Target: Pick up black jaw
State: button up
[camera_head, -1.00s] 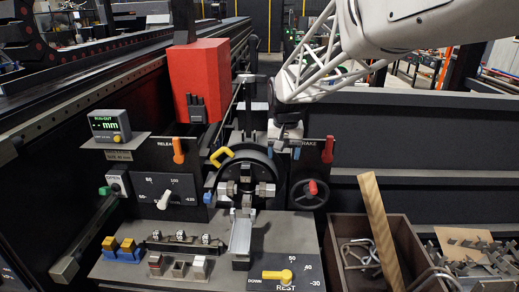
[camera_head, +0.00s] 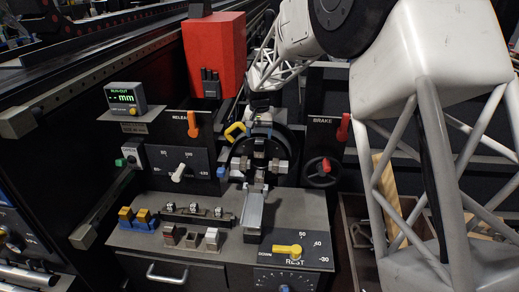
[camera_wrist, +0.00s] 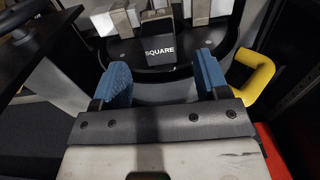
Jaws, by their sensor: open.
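A dark jaw (camera_head: 259,150) sits at the top of the round chuck (camera_head: 284,145), with silver jaws to its sides. In the wrist view, a dark block (camera_wrist: 157,24), which looks like this jaw, stands between pale metal blocks, above a black plate lettered SQUARE. My gripper (camera_wrist: 163,78) is open and empty, its two blue fingers apart and short of the block. In the head view, my gripper (camera_head: 261,104) is over the top of the chuck; its fingertips are hard to make out there.
A yellow handle (camera_head: 235,131) is close beside the chuck, near one finger in the wrist view (camera_wrist: 255,78). A red box (camera_head: 214,52) stands behind left. Small blocks (camera_head: 192,240) and a black rack (camera_head: 190,215) sit on the front panel. A brake wheel (camera_head: 323,171) is right.

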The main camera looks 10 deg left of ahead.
aim_at(259, 141)
dwell(0.3)
jog(key=shift+f, duration=2.45)
jog(key=c, duration=1.1)
jog(key=shift+r, duration=0.15)
notch_tip(259, 141, up, 7)
jog(key=shift+f, duration=0.2)
jog(key=s, duration=1.8)
